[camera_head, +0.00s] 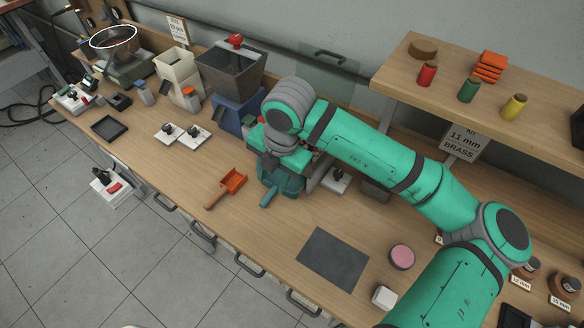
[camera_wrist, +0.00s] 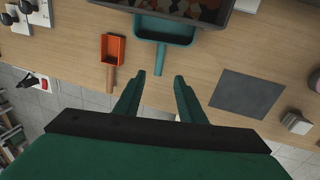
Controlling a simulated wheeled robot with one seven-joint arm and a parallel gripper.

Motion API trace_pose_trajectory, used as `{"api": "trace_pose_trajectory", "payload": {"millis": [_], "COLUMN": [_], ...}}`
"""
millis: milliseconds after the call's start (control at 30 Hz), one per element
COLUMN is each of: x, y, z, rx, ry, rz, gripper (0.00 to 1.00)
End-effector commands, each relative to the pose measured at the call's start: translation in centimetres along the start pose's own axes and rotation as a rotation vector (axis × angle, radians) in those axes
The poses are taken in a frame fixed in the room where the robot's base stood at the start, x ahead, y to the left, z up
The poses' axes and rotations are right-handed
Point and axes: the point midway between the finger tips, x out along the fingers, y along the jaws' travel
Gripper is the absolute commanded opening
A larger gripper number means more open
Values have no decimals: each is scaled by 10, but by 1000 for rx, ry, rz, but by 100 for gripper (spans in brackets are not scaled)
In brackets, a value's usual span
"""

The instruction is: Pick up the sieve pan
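My gripper (camera_wrist: 164,76) is open and empty. The handle's end is in line with the gap between the fingers; whether it lies between them I cannot tell.
An orange scoop (camera_head: 232,181) lies left of the pan. A dark grey mat (camera_head: 333,260), a pink round piece (camera_head: 402,257) and a white block (camera_head: 384,297) lie to the right. A dark hopper on a blue base (camera_head: 230,68) stands behind left. A shelf (camera_head: 455,90) overhangs the right.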

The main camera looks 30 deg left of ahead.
Motion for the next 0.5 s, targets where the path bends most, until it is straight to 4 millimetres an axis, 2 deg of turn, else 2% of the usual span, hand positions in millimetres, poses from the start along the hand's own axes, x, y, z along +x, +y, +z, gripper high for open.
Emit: {"api": "trace_pose_trajectory", "payload": {"millis": [300,500], "x": [43,56], "y": [-1,-1], "z": [0,0], "rx": [3,3], "ry": [3,1], "rz": [0,0], "gripper": [36,36]}}
